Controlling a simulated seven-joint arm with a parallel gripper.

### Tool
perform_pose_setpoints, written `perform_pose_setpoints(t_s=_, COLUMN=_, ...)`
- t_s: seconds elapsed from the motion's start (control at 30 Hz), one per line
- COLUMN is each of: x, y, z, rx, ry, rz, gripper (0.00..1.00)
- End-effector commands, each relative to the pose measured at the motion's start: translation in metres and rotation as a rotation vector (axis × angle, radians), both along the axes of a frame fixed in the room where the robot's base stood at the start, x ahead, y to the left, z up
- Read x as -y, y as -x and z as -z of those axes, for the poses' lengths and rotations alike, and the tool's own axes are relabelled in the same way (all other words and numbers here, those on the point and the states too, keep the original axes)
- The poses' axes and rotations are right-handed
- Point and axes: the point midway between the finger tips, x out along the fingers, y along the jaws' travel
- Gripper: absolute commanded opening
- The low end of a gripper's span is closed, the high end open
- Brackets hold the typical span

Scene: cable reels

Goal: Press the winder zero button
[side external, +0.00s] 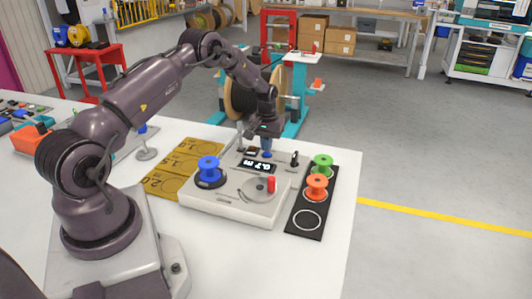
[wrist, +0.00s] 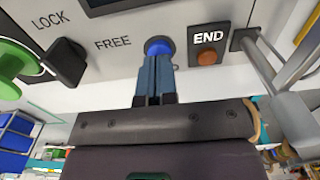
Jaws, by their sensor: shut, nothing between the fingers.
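The winder (side external: 235,207) is a pale box on the table with a lit length display (side external: 256,167) that seems to read 0.7 m. In the wrist view a round blue button (wrist: 159,45) sits on its panel between the word FREE and the END lamp; I see no label on the button, but it fits the zero button. My gripper (side external: 266,152) points down over the back of the winder, fingers shut and empty. In the wrist view its fingertips (wrist: 156,58) overlap the button's near edge. I cannot tell whether they touch it or press it.
A black LOCK/FREE lever (wrist: 66,62) and the END lamp (wrist: 207,55) flank the button. The winder carries a blue spool (side external: 209,170) and a red crank handle (side external: 271,184). Green (side external: 322,163) and orange (side external: 316,185) spools stand on a black strip at right. A large reel stands behind.

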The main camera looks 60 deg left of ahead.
Motion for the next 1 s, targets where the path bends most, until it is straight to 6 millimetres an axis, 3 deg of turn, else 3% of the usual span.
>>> perform_pose_setpoints(t_s=0.5, x=0.0, y=0.0, z=0.011, rx=0.0, ry=0.0, rz=0.0, gripper=0.0)
perform_pose_setpoints(t_s=1.0, x=0.0, y=0.0, z=-0.054, rx=0.0, ry=0.0, rz=0.001, gripper=0.0)
